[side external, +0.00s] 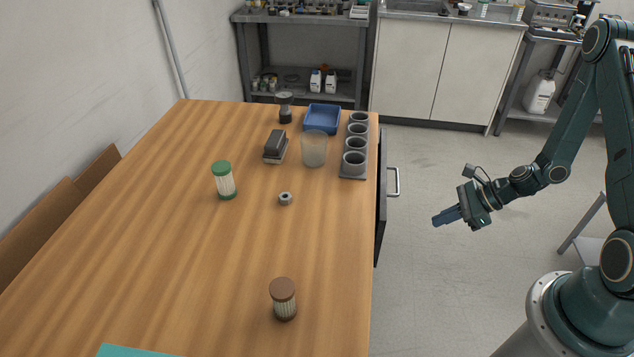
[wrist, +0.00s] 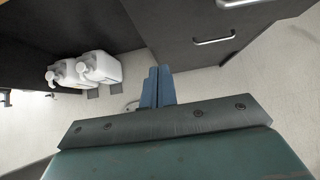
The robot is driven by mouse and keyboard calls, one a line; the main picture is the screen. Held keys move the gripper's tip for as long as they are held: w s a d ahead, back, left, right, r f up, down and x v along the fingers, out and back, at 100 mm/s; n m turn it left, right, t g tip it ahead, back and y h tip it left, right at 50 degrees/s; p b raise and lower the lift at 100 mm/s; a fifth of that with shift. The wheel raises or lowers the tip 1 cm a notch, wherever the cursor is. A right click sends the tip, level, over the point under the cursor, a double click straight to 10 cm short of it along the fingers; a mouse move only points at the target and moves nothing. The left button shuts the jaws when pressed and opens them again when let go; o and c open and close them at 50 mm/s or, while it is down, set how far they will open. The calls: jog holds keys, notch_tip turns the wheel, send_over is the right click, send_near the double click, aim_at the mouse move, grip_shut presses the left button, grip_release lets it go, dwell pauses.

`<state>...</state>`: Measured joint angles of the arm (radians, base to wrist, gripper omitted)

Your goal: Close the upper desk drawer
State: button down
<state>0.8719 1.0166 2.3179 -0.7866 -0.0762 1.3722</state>
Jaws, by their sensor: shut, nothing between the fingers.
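The wooden desk (side external: 240,250) has a dark drawer front (side external: 381,215) along its right side, with a silver bar handle (side external: 394,182) in the side view. The front shows just past the tabletop edge; how far the upper drawer stands out is hard to tell. The wrist view shows dark drawer fronts (wrist: 175,30) with a lower-lying handle (wrist: 216,41) and another handle (wrist: 238,3) cut by the top edge. My gripper (side external: 436,221) is shut and empty, in the air right of the drawer front and apart from it. Its blue fingers (wrist: 157,78) are together in the wrist view.
The desktop holds a green-lidded jar (side external: 224,180), a brown-lidded jar (side external: 283,299), a blue tray (side external: 322,118), a cup rack (side external: 354,150) and smaller items. White bottles (wrist: 100,67) show in the wrist view. The floor (side external: 430,290) between desk and arm is clear.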

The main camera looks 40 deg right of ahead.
aim_at(378, 229)
jog(key=w+a+r+x, duration=0.1)
jog(key=r+x, duration=0.1)
jog(key=x, duration=1)
jog(key=shift+w+a+f, duration=0.35)
jog(key=shift+w+a, duration=0.05)
jog(key=shift+w+a+r, duration=0.1)
jog(key=shift+w+a, duration=1.75)
jog(key=shift+w, duration=0.05)
jog(key=shift+d, duration=0.1)
jog(key=s+d+r, duration=0.6)
jog(key=s+d, duration=0.2)
jog(key=shift+s+r, duration=0.25)
jog(key=shift+r, duration=0.15)
